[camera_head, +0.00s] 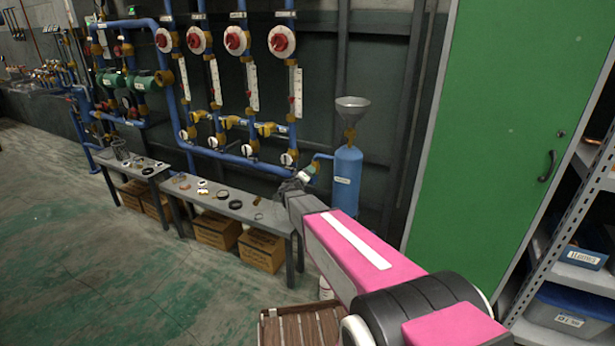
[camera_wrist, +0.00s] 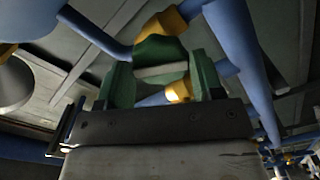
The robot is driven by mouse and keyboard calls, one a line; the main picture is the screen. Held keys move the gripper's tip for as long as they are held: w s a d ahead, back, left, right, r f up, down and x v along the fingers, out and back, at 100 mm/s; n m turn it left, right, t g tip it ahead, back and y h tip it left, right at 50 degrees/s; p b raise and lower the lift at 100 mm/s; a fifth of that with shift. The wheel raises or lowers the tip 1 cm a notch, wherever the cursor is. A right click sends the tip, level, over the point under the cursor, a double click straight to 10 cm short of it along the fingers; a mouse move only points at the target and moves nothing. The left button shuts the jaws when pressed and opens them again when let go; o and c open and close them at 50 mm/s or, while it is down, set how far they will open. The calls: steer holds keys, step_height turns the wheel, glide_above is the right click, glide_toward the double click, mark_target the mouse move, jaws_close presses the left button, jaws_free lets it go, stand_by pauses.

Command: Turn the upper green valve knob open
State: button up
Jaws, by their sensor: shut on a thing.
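A green valve knob (camera_wrist: 160,48) with a pale bar across its face shows in the wrist view, in front of a yellow fitting on a blue pipe. My gripper (camera_wrist: 162,66) has one finger on each side of this knob and is shut on it. In the head view my gripper (camera_head: 291,187) reaches the low end of the piping, left of the blue cylinder (camera_head: 347,180). There the knob is small and partly hidden by my gripper, so its turn angle is hard to read.
Blue pipes with red-and-white round valves (camera_head: 282,42) line the wall. A grey bench (camera_head: 240,212) with loose rings and small parts stands below. A metal funnel (camera_head: 352,103) sits above the cylinder. A green cabinet door (camera_head: 500,130) and a shelf rack are at right. The left floor is clear.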

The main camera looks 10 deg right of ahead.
steer(key=shift+s+a+n, duration=0.1)
steer(key=shift+n, duration=0.5)
steer(key=n, duration=0.3)
steer(key=o, duration=0.9)
steer(key=shift+n, duration=0.3)
steer(key=v, duration=0.6)
steer(key=shift+s+a, duration=0.25)
steer(key=shift+s, duration=0.05)
